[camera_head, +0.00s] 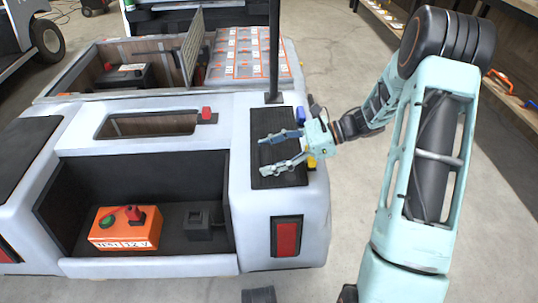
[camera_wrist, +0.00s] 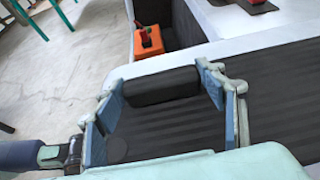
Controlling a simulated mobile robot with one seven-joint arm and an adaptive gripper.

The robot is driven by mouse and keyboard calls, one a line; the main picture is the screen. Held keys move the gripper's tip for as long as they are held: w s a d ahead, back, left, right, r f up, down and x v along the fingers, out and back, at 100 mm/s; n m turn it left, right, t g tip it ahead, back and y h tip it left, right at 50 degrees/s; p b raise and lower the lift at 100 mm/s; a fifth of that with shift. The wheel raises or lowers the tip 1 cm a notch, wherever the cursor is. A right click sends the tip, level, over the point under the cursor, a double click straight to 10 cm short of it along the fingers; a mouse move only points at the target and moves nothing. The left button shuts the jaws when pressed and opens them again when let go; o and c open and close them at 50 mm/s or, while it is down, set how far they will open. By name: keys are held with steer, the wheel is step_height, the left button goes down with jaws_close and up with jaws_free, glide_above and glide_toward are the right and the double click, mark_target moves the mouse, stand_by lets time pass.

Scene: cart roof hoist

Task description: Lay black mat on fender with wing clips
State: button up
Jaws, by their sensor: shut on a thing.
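The black mat (camera_head: 268,178) lies on the top of the white cart's right rear fender (camera_head: 240,165). My gripper (camera_head: 267,154) reaches over it from the right, with one finger on each side. In the wrist view the fingers (camera_wrist: 163,84) are shut on a thick, rounded black part of the mat (camera_wrist: 162,86). Ribbed black surface (camera_wrist: 285,90) spreads beyond the right finger. A small blue piece (camera_head: 301,115) and a small yellow piece (camera_head: 311,162) sit by the fender's outer edge; I cannot tell whether these are the wing clips. The gripper hides part of the mat.
A dark post (camera_head: 274,60) rises just behind the mat. An orange box (camera_head: 125,230) with a red knob sits in the cart's rear recess. A red piece (camera_head: 206,114) stands on the deck by an opening.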

steer(key=o, duration=1.9)
steer(key=shift+r, duration=0.15)
steer(key=p+v, duration=0.3)
steer(key=v, duration=0.9)
steer(key=shift+d, duration=0.1)
steer(key=shift+w, duration=0.1)
